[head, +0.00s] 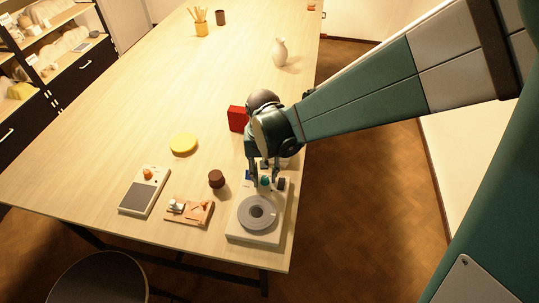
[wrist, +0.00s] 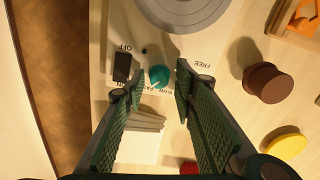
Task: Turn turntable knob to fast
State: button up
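The turntable (head: 237,227) is a pale box with a round grey disc, near the table's front right corner. Its teal knob (wrist: 159,76) sits below the disc in the wrist view, and a little of it shows in the head view (head: 265,182). Printed words by the knob include FREE and, partly hidden, what look like SLOW and FAST. I cannot tell where the knob points. My gripper (wrist: 159,80) is open, pointing down, with a finger on each side of the knob and gaps visible. It also shows in the head view (head: 264,180).
A black switch (wrist: 122,67) marked OFF and ON is close beside the left finger. A brown lidded jar (head: 216,179), tool tray (head: 189,210), scale (head: 144,191), yellow disc (head: 183,144) and red box (head: 237,118) stand nearby. The table's right edge is close.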

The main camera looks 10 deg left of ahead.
aim_at(265, 178)
dwell(0.4)
notch_tip(265, 178, up, 12)
dwell(0.8)
jog(key=shift+d, duration=0.1)
dwell(0.4)
jog(key=s+d+r+m+t+y+b, duration=0.1)
jog(key=d+r+t, duration=0.15)
jog(key=d, duration=0.65)
jog(key=s+d+r+t, duration=0.1)
jog(key=d+r, duration=0.2)
jog(key=d, duration=0.6)
jog(key=s+d+t+b, duration=0.1)
jog(key=s+d, duration=0.3)
jog(key=d, duration=0.4)
jog(key=s+d+m+t+h+b, duration=0.1)
jog(key=s+d+t, duration=0.1)
jog(key=d, duration=0.6)
jog(key=shift+s+d+f+t, duration=0.25)
jog(key=shift+s+t, duration=0.1)
jog(key=shift+s, duration=0.5)
dwell(1.5)
